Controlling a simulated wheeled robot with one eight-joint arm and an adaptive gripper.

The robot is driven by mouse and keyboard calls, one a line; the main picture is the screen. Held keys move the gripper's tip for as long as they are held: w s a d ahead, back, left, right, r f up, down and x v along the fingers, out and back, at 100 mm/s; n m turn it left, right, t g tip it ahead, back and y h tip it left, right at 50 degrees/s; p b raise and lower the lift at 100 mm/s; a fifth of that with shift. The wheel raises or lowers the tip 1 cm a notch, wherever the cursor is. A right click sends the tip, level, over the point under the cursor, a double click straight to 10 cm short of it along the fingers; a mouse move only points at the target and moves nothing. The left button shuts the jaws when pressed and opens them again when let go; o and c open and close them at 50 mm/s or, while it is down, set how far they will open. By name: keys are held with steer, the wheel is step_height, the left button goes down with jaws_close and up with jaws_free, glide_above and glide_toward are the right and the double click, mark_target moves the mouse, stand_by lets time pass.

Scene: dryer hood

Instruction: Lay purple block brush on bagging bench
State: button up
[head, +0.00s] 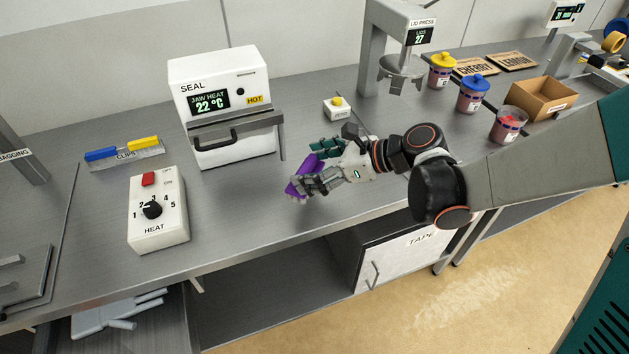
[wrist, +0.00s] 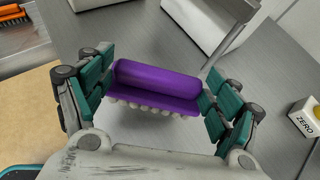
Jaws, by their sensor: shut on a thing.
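The purple block brush (head: 303,178) is between the fingers of my gripper (head: 322,168), over the bench in front of the seal machine. In the wrist view the brush (wrist: 158,86) lies crosswise between the teal finger pads, with its pale bristles facing the palm side. My gripper (wrist: 155,100) is shut on its two ends. The grey steel bench (head: 255,215) runs under the gripper.
The seal machine (head: 222,110) stands behind the gripper. The zero button box (head: 337,108) is close behind. The lid press (head: 385,45) and several jars are right. Bench between heat box and gripper is clear.

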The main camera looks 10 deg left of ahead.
steer(key=shift+f+b, duration=0.95)
steer(key=shift+f, duration=1.75)
steer(key=shift+f, duration=0.2)
steer(key=o, duration=1)
steer(key=shift+r, duration=0.1)
